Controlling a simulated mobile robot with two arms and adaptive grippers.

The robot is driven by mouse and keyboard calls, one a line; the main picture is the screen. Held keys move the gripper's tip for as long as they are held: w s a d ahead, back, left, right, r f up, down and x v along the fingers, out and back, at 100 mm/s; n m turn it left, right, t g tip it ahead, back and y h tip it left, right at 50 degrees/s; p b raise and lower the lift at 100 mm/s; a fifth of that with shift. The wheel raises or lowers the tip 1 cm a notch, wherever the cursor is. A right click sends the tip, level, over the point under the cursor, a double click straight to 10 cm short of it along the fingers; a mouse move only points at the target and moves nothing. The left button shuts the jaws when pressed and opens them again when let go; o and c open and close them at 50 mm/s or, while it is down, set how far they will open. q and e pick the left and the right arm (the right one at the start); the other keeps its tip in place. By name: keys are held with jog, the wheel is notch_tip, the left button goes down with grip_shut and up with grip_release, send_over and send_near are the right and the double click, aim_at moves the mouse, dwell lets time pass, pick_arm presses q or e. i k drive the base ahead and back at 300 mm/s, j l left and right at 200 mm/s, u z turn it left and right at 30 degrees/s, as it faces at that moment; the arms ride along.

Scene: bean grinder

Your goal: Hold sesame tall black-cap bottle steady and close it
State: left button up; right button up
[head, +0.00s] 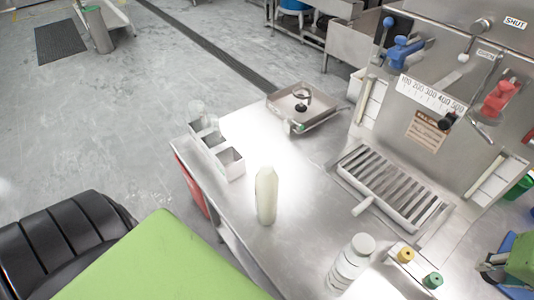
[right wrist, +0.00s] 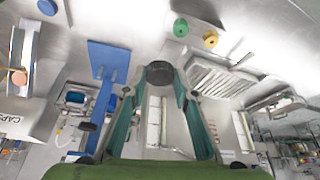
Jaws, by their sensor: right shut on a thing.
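A tall pale cream bottle (head: 266,196) stands upright on the steel counter in the head view; no dark cap shows on its top and no label can be read. A second white bottle (head: 349,264) with print and a pale round top stands nearer, to its right. My right gripper (head: 487,265) is at the lower right edge, well right of both bottles. In the right wrist view its fingers (right wrist: 160,76) are shut on a dark round cap (right wrist: 160,70), held at the fingertips. My left gripper is out of the frame.
A yellow knob (head: 406,255) and a green knob (head: 433,280) sit right of the white bottle. A slatted tray (head: 362,207) lies behind. White bins (head: 229,162) line the counter's left edge. The steel around the cream bottle is clear.

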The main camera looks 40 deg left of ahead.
aim_at(267, 179)
jog(key=l+u, duration=0.2)
jog(key=u, duration=0.25)
jog(key=k+l+u, duration=0.1)
jog(key=u, duration=0.4)
jog(key=k+l+u, duration=0.1)
jog(key=u, duration=0.35)
jog(key=l, duration=0.1)
